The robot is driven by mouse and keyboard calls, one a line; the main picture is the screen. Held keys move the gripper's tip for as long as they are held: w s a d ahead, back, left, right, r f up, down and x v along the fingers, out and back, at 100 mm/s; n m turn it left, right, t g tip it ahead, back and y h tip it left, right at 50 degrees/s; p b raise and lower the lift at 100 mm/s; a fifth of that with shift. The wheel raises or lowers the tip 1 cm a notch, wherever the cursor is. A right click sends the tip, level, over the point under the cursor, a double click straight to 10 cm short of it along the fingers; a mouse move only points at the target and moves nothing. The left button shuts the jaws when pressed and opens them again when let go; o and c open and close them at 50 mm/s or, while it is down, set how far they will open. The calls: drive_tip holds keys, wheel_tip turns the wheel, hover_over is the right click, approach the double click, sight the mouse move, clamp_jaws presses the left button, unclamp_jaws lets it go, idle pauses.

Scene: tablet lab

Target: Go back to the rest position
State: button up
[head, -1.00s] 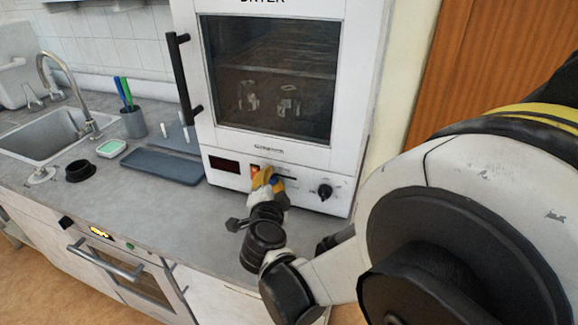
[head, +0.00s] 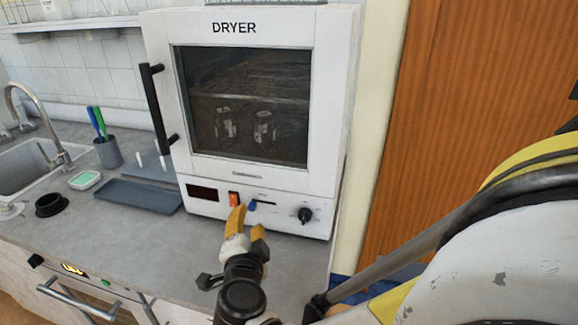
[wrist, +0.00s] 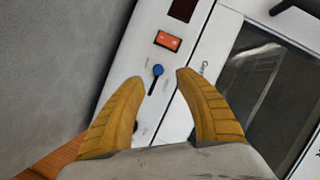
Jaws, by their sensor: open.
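My gripper (head: 247,222) has yellow fingers and is open and empty in front of the lower panel of the white dryer (head: 345,110). In the wrist view the fingertips of my gripper (wrist: 159,76) stand apart. The blue slider knob (wrist: 158,70) shows between them, and the orange-red switch (wrist: 168,41) lies just beyond. In the head view the switch (head: 234,199) and the blue knob (head: 252,205) sit just above the fingers. I cannot tell exactly how far the fingertips are from the panel.
The dryer door is shut, with a black handle (head: 158,105) at left and glassware behind its window. A black dial (head: 305,215) is at right. A sink (head: 25,166) is at far left.

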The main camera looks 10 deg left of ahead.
drive_tip(key=w+d+h, duration=0.1)
drive_tip(key=d, duration=0.2)
drive_tip(key=w+d+r+g+h, duration=0.1)
drive_tip(key=d, duration=0.3)
drive_tip(key=w+d+n+h, duration=0.1)
drive_tip(key=d, duration=0.3)
drive_tip(key=shift+d+r, duration=0.15)
drive_tip(key=shift+d, duration=0.05)
drive_tip(key=s+d+n+g+h, duration=0.1)
drive_tip(key=s+d+n+g, duration=0.15)
drive_tip(key=d, duration=0.75)
drive_tip(key=s+d+n+g+h, duration=0.15)
drive_tip(key=s+d, duration=0.25)
drive_tip(key=d, duration=0.7)
drive_tip(key=s+d+n+g+y, duration=0.1)
drive_tip(key=s+d+n+g, duration=0.2)
drive_tip(key=s, duration=0.7)
drive_tip(key=shift+d+f+n, duration=0.35)
drive_tip(key=shift+d+n, duration=0.05)
drive_tip(key=shift+d, duration=0.75)
drive_tip(key=shift+o, duration=0.2)
drive_tip(key=shift+y, duration=0.25)
